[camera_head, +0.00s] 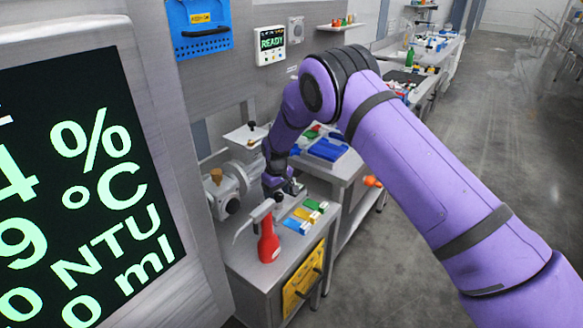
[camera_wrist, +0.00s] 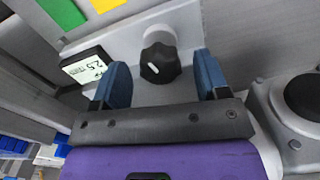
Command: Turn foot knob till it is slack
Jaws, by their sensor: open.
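The foot knob (camera_wrist: 160,64) is a black ribbed knob with a white pointer line on a light grey housing, seen in the wrist view. My gripper (camera_wrist: 163,80) is open, with one blue finger on each side of the knob and a visible gap on both sides. A small display (camera_wrist: 86,66) reading about 2.5 sits left of the knob. In the head view my gripper (camera_head: 282,186) is low over the steel bench, and the knob cannot be made out there.
A red spray bottle (camera_head: 268,242) stands near the bench's front. Coloured blocks (camera_head: 305,216) lie to the right of my gripper. A grey machine (camera_head: 226,190) with a brown-topped part stands at left. A large readout panel (camera_head: 85,180) fills the left.

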